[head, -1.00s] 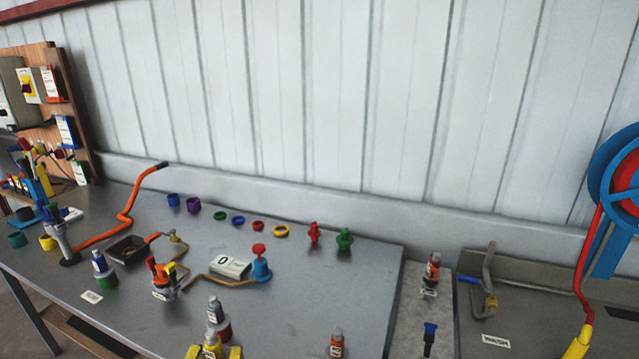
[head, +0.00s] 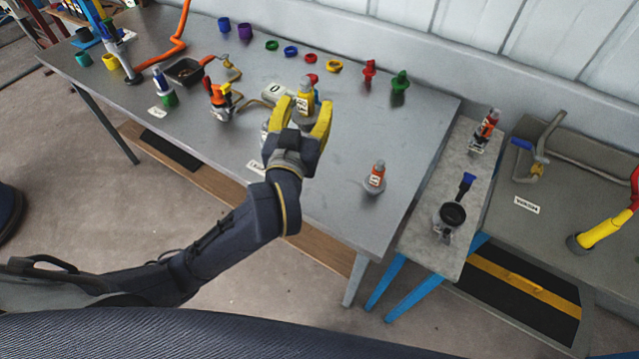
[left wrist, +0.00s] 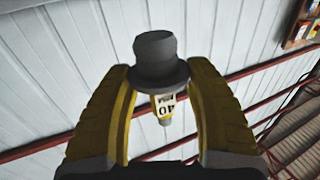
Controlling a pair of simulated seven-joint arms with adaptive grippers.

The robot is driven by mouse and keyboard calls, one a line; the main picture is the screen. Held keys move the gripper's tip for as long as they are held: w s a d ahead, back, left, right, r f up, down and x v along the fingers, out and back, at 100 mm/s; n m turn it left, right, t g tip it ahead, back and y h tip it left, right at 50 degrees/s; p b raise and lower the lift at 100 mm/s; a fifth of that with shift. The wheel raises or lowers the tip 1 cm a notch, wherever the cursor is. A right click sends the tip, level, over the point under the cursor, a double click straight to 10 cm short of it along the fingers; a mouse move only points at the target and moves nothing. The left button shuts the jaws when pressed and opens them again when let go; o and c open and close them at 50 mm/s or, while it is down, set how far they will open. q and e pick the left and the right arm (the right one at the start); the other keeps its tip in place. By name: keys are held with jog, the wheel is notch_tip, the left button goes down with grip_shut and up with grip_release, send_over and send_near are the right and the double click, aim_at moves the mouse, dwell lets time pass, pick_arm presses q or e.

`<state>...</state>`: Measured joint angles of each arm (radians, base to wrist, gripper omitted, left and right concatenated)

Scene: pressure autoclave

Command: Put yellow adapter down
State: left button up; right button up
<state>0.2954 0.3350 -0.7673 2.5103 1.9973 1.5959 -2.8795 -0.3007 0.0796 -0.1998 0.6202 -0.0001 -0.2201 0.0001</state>
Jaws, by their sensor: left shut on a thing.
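The yellow adapter (head: 304,103) has a grey top, a white label and a grey flange. My left gripper (head: 303,122) is shut on it and holds it upright, over the middle of the metal table (head: 330,205). In the left wrist view the adapter's grey flange and stub (left wrist: 157,58) sit between the two yellow fingers (left wrist: 158,85), with wall and roof behind. The height above the table is hard to tell. My right gripper is not in view.
An orange-red adapter (head: 376,178) stands on the table to the right. A blue-topped adapter on a green base (head: 166,98) and an orange-red valve (head: 219,100) stand left. Coloured rings and caps line the back.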

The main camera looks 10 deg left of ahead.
aim_at(319, 115)
pick_arm(q)
jog(key=shift+w+d+r, duration=0.15)
jog(key=shift+d+r, duration=1)
jog(key=shift+d, duration=0.1)
jog(key=shift+d+f, duration=0.2)
jog(key=shift+f, duration=0.1)
jog(key=shift+s+a+f, duration=0.1)
jog(key=shift+s+f, duration=0.3)
jog(key=shift+f, duration=0.25)
jog(key=shift+a+f, duration=0.1)
